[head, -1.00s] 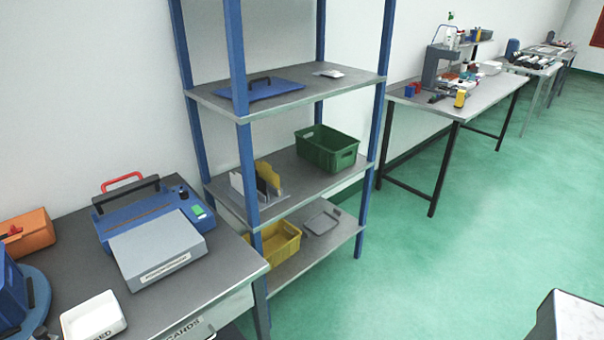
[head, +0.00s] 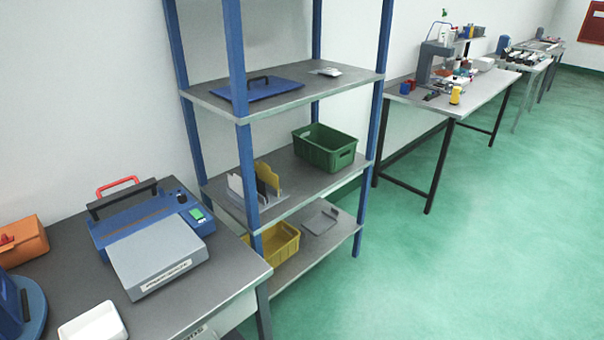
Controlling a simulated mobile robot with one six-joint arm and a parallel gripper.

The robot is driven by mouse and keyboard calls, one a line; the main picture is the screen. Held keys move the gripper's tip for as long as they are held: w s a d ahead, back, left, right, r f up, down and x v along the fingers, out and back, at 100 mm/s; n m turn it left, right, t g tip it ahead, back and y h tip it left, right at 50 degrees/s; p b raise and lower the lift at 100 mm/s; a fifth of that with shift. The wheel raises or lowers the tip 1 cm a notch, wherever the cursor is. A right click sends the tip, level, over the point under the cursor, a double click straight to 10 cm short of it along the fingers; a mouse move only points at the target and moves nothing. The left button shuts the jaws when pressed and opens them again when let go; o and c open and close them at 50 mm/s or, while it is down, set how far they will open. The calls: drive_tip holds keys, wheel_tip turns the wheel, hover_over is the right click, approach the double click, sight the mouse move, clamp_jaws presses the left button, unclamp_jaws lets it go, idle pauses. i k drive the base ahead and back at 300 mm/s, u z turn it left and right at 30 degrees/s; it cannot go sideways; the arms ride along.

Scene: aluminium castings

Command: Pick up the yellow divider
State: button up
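The yellow divider (head: 267,175) stands upright on the middle shelf of the blue-posted rack. It stands in a small rack with a white divider (head: 235,187) to its left and a dark grey one (head: 262,188) close beside it. The front blue post hides part of this group. My gripper is not in view.
A green crate (head: 325,148) stands to the right on the same middle shelf (head: 293,187). A yellow crate (head: 275,245) is on the bottom shelf. A workbench (head: 225,282) with a blue-grey machine stands at the left. The green floor (head: 450,270) at the right is clear.

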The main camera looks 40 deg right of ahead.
sight(263, 171)
drive_tip(key=z, duration=0.8)
drive_tip(key=k, duration=1)
drive_tip(key=u, duration=0.05)
drive_tip(key=i, duration=0.95)
drive_tip(key=z, duration=0.05)
